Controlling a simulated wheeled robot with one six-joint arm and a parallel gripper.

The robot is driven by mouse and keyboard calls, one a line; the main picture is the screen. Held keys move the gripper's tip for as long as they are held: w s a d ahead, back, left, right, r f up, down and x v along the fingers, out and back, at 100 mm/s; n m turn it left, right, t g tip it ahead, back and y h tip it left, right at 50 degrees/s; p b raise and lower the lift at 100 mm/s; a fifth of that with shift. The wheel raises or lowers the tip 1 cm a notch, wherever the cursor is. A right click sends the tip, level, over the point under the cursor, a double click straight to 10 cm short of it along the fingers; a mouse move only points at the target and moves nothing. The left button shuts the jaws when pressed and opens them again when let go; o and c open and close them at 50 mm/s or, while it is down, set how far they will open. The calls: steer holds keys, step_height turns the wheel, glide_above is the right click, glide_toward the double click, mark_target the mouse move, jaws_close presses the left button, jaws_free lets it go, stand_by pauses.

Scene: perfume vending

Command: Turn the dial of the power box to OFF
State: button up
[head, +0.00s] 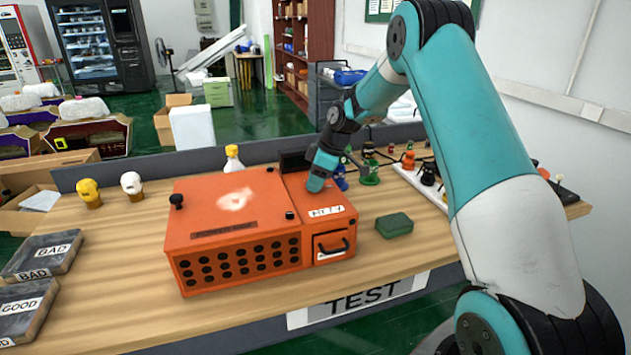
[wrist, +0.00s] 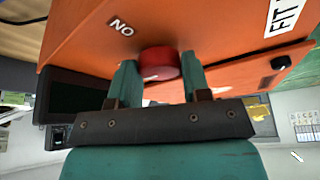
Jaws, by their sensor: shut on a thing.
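The orange power box (head: 235,270) stands on the wooden table in the head view. My gripper (head: 314,187) is lowered onto the right part of its top, and the dial is hidden behind it there. In the wrist view, the red round dial (wrist: 160,61) sits on the orange surface. The teal fingers of my gripper (wrist: 160,78) are shut on it, one on each side. A white label (wrist: 121,28) lies up and left of the dial and appears as "NO" in this tilted view. I cannot read an OFF mark or the dial's pointer.
A green block (head: 394,225) lies right of the box. Two small heads (head: 89,193) and a spray bottle (head: 233,160) stand at the back. Small bottles (head: 370,170) stand at the right. BAD and GOOD trays (head: 45,256) lie at the left. The front left of the table is clear.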

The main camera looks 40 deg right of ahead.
steer(key=shift+n, duration=0.3)
stand_by(0.4)
steer(key=o, duration=0.9)
steer(key=shift+d, duration=0.1)
steer(key=v, duration=0.8)
steer(key=b+v, duration=0.1)
steer(key=v, duration=0.8)
steer(key=shift+w+d+r, duration=0.15)
steer(key=shift+r, duration=0.05)
